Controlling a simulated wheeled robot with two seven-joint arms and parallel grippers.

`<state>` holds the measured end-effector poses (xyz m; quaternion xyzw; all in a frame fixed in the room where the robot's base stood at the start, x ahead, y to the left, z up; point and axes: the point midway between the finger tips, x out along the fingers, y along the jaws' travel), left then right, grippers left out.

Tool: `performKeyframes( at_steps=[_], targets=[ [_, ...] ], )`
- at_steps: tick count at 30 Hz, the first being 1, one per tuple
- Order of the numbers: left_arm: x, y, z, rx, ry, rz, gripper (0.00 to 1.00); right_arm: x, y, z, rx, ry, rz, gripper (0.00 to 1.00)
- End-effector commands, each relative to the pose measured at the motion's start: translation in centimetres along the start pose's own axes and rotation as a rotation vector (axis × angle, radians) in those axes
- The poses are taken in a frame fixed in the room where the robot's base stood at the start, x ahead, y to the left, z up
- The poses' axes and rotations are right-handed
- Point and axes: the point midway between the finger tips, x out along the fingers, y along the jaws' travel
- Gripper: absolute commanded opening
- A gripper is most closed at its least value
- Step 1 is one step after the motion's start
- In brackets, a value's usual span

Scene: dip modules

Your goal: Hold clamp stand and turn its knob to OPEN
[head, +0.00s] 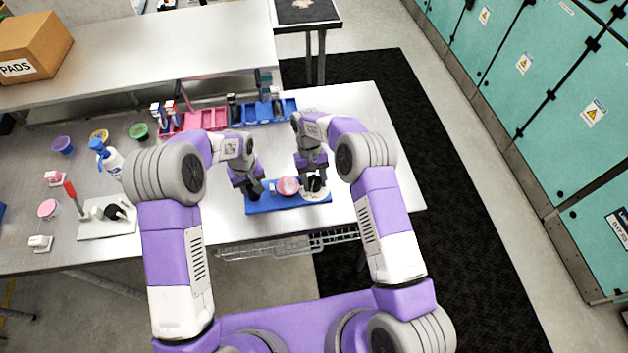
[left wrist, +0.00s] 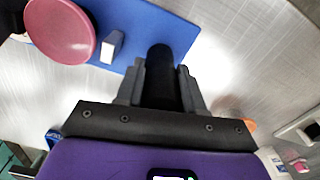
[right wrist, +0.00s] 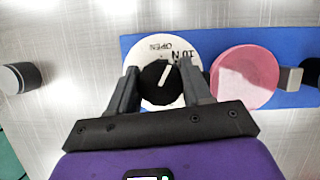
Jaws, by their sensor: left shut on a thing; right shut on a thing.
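The clamp stand has a blue base (head: 288,204) near the table's front edge. My left gripper (head: 257,190) is shut on a black upright post (left wrist: 160,62) at the left end of the base. A pink disc (head: 289,186) stands mid-base. At the right end is a white dial (right wrist: 143,48) with a black knob (right wrist: 153,88). My right gripper (head: 315,180) is shut with its fingers on both sides of the knob. In the right wrist view, the knob's white mark points up and slightly right, towards the upside-down lettering; OPEN is legible and the other word is partly hidden.
Red and blue trays (head: 265,110) stand behind my arms. To the left are a white board with a red-handled tool (head: 75,196), a spray bottle (head: 108,158) and several small cups. A wire basket (head: 285,247) hangs below the front edge.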

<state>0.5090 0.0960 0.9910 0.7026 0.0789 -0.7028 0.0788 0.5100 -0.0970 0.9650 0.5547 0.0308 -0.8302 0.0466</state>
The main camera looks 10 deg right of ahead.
Motion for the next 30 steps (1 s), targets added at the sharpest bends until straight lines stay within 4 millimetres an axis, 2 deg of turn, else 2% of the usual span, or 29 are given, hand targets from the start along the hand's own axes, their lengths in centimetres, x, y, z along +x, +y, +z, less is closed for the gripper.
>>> performKeyframes(
  at_steps=[6, 15, 30],
  targets=[
    [0.04, 0.02, 0.01, 0.000, 0.000, 0.000, 0.00, -0.04, -0.15, 0.04, -0.180, 0.000, 0.073, 0.19],
    [0.04, 0.02, 0.01, 0.000, 0.000, 0.000, 0.00, -0.06, -0.06, 0.03, -0.362, 0.000, 0.148, 0.19],
    [0.04, 0.02, 0.00, -0.001, 0.000, 0.001, 0.00, -0.07, 0.01, 0.00, -0.459, 0.000, 0.189, 0.19]
  ],
)
